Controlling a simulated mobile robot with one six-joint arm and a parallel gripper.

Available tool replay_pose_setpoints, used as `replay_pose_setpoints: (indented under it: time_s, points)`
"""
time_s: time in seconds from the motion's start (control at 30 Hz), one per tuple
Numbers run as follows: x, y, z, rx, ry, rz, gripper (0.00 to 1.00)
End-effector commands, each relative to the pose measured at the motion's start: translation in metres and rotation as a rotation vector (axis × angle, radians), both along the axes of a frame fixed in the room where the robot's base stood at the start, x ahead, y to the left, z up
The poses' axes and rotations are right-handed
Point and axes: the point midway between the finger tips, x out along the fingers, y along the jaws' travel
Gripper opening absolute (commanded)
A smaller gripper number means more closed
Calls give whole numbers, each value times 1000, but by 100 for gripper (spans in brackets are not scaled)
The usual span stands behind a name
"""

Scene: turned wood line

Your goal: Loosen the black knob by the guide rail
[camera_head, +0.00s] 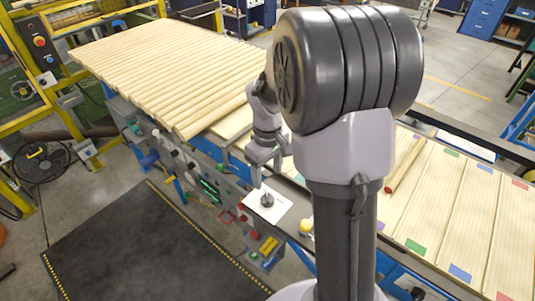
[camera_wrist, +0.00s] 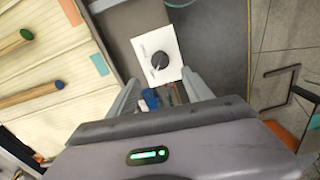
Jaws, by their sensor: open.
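The black knob (camera_head: 267,200) sits on a white square plate (camera_head: 277,209) at the near edge of the line in the head view. In the wrist view the knob (camera_wrist: 160,60) is round, with a light pointer mark, on the white plate (camera_wrist: 152,42). My gripper (camera_wrist: 160,77) is open and empty. Its two fingers reach toward the plate, one on each side of the knob's line, and the knob shows just beyond the fingertips. I cannot tell the exact height gap. In the head view my gripper (camera_head: 265,172) is just above the plate. I cannot clearly pick out the guide rail.
Several wooden rods (camera_head: 160,70) lie on the far table. One rod (camera_head: 405,165) lies on the slatted surface at right, marked with coloured patches. Green and red controls and a yellow knob (camera_head: 306,227) are near the plate. A dark mat (camera_head: 140,250) covers the floor.

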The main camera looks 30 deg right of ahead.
Motion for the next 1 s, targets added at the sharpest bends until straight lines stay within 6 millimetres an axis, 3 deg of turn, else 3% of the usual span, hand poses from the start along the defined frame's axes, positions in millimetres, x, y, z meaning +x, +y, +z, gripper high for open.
replay_pose_setpoints:
  time_s: [0.03,0.1,0.27,0.8,0.87,0.97,1.0]
  points:
    - [1,0,19,0,-3,-1,59]
    - [1,0,36,-1,-3,0,59]
    - [0,0,60,0,-1,0,59]
    - [-1,3,65,0,-8,-6,59]
    - [-8,15,64,3,-42,-41,59]
    - [-39,60,59,32,-159,-170,59]
    - [-58,80,53,58,-213,-237,59]
